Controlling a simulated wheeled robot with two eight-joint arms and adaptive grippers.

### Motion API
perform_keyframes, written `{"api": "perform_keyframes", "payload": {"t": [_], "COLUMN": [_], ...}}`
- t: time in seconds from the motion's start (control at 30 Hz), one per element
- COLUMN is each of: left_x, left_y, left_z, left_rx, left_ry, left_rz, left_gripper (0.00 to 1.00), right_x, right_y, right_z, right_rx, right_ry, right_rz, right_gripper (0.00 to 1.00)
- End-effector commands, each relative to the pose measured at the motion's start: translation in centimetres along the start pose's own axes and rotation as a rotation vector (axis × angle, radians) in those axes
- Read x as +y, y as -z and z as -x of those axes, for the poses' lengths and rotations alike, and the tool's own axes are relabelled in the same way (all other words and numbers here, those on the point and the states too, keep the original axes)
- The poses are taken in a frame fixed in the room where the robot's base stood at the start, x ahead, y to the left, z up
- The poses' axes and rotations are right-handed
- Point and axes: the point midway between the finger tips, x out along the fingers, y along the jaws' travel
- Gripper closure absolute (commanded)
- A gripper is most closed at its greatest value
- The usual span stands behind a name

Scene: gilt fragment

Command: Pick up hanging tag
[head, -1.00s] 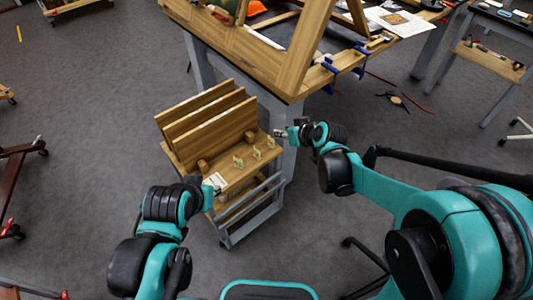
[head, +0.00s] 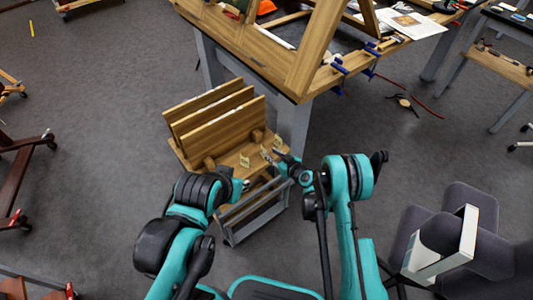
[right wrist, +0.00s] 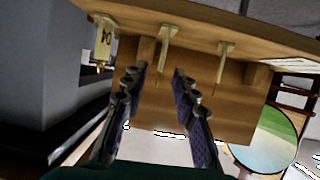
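A pale tag with dark marks (right wrist: 103,40) is at the upper left of the right wrist view, at one of several small brass holders. The middle holder (right wrist: 165,42) lies just beyond my right fingertips. In the head view a brass holder (head: 244,161) stands on the wooden cart top (head: 228,172); the tag is too small to tell there. My right gripper (head: 268,155) is at the cart's right side, among the holders. In the right wrist view its fingers (right wrist: 157,82) are apart with nothing between them. My left gripper (head: 243,185) is at the cart's front edge; its fingers are unclear.
Upright wooden boards (head: 220,118) stand at the back of the cart. A large workbench (head: 262,60) with a frame and clamps rises behind it. Open floor (head: 90,100) lies left of the cart.

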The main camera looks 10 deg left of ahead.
Motion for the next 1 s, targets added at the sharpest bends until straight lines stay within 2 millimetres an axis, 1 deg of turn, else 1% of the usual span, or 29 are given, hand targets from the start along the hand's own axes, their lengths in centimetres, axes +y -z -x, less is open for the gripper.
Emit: {"api": "perform_keyframes", "payload": {"t": [0.03,0.17,0.3,0.4,0.53,0.73,0.8,0.83,0.87,1.0], "left_x": [0.0,0.0,0.0,0.0,0.0,0.0,0.0,0.0,0.0,0.0], "left_y": [-0.2,-0.6,-1.4,-1.6,-1.7,-1.7,-1.7,-1.7,-1.7,-1.7], "left_z": [-0.2,-0.8,-2.0,-2.3,-2.4,-2.3,-2.3,-2.3,-2.3,-2.3], "left_rx": [0.000,0.000,0.000,0.000,0.000,0.000,0.000,0.000,0.000,0.000], "left_ry": [0.000,0.000,0.000,0.000,0.000,0.000,0.000,0.000,0.000,0.000], "left_rz": [0.000,0.000,0.000,0.000,0.000,0.000,0.000,0.000,0.000,0.000], "left_gripper": [0.74,0.74,0.74,0.74,0.74,0.74,0.74,0.74,0.74,0.74], "right_x": [-0.1,-0.1,-0.3,-0.2,-0.2,-0.2,-0.2,-0.2,-0.2,-0.2], "right_y": [-0.1,-0.3,-0.6,-0.4,-0.3,-0.1,-0.1,-0.1,-0.1,-0.1], "right_z": [-0.7,-2.3,-4.6,-5.9,-6.6,-6.6,-6.5,-6.5,-6.5,-6.5], "right_rx": [0.000,-0.001,-0.001,-0.001,-0.002,-0.002,-0.002,-0.002,-0.002,-0.002], "right_ry": [0.001,0.002,0.002,0.001,0.000,0.000,0.000,0.000,0.000,0.000], "right_rz": [0.000,0.001,0.000,0.001,0.000,-0.001,-0.001,-0.001,-0.001,-0.001], "right_gripper": [0.72,0.72,0.72,0.72,0.72,0.72,0.89,0.96,1.00,1.00]}}
